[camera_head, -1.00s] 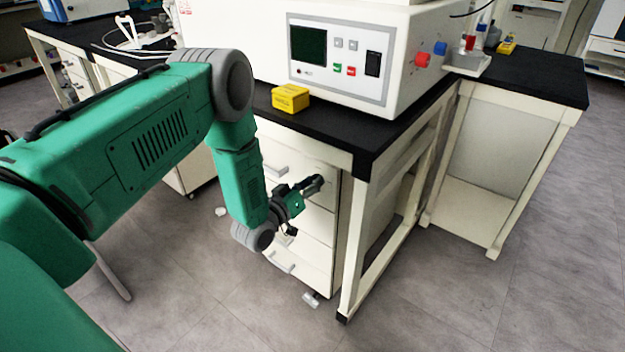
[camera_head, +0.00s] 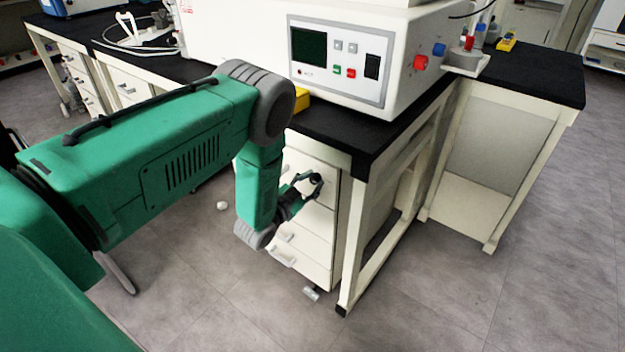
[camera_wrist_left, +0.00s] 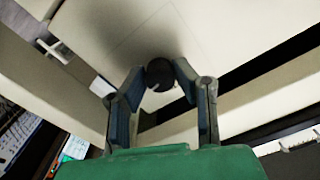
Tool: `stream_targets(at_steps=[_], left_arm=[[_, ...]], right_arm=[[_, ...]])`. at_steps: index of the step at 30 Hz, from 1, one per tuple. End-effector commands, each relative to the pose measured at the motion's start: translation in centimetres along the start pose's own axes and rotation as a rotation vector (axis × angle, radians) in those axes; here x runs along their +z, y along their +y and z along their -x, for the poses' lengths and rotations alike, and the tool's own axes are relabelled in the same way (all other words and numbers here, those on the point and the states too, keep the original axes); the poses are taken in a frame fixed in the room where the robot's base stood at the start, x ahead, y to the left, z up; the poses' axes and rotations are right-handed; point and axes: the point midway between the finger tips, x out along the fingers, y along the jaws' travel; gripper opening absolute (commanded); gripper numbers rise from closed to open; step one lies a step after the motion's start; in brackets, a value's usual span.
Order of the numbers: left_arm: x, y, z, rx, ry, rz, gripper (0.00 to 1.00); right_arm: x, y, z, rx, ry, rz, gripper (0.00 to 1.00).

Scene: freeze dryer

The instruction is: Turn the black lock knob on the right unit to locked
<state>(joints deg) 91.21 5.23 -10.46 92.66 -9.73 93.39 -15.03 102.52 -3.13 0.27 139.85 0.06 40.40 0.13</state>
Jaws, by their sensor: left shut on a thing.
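The black lock knob (camera_wrist_left: 160,74) is round and sits on the pale front of the right drawer unit (camera_head: 318,225). A small light mark shows near its lower left edge in the left wrist view. My left gripper (camera_wrist_left: 157,76) is shut on the knob, with one blue-grey finger on each side. In the head view my left gripper (camera_head: 312,181) reaches the upper front of the drawer unit, below the bench top; its fingers partly cover the knob there. My right gripper is not in view.
The black bench top (camera_head: 345,130) overhangs the drawer unit. A white machine with a control panel (camera_head: 340,60) stands on it. A yellow box (camera_head: 302,99) is partly hidden by my arm. A bench leg (camera_head: 350,250) stands right of the drawers. Grey floor is open in front.

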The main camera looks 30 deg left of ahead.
Motion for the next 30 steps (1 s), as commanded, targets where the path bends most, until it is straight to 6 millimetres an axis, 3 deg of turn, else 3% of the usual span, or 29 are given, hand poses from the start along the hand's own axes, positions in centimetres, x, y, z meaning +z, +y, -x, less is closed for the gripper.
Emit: stream_targets(at_steps=[10,27,28,29,30], left_arm=[[0.45,0.30,0.28,0.007,-0.013,-0.141,0.00],[0.48,0.38,0.29,0.009,-0.013,-0.166,0.00],[0.48,0.38,0.29,0.009,-0.013,-0.166,0.35],[0.47,0.37,0.29,0.009,-0.012,-0.166,0.44],[0.43,0.34,0.27,0.008,-0.011,-0.166,0.44]], right_arm=[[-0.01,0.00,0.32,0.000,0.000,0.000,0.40],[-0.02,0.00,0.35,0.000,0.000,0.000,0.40],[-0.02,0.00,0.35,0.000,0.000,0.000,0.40],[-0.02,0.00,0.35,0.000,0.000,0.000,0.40],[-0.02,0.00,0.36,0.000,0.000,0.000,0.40]])
